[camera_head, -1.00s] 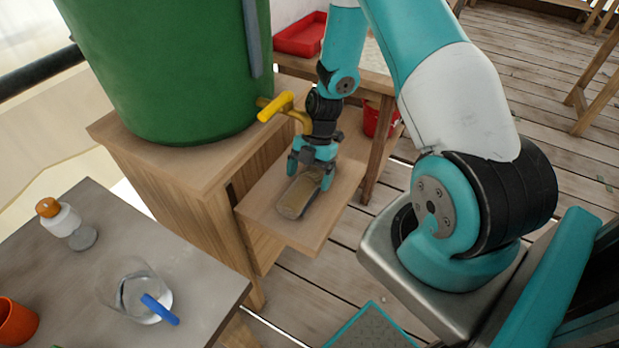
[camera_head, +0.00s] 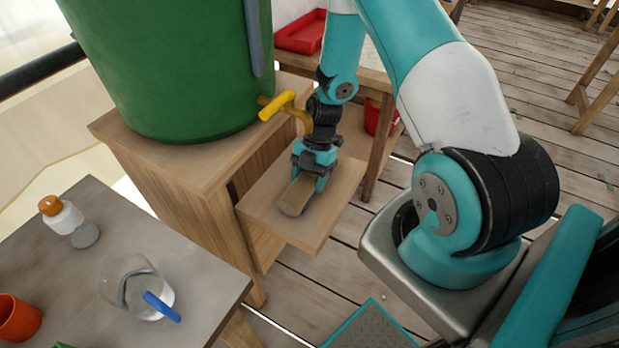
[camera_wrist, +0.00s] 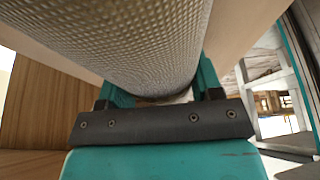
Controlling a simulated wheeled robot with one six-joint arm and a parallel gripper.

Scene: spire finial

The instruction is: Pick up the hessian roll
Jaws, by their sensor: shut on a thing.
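The hessian roll (camera_head: 294,197) is a tan, woven cylinder lying on a low wooden shelf (camera_head: 330,222) below the green barrel. In the wrist view the roll (camera_wrist: 125,40) fills the upper middle, its weave close to the camera. My gripper (camera_head: 304,183) points down at the roll's far end and is shut on it. In the wrist view its two teal fingers (camera_wrist: 160,95) stand on either side of the roll. The fingertips are hidden by the roll. I cannot tell whether the roll is clear of the shelf.
A green barrel (camera_head: 170,60) with a yellow tap (camera_head: 277,106) stands on a wooden cabinet, close beside my gripper. A grey table (camera_head: 95,265) at lower left holds a white bottle (camera_head: 62,214), a glass (camera_head: 135,285) and an orange cup (camera_head: 15,318). A red tray (camera_head: 303,33) lies behind.

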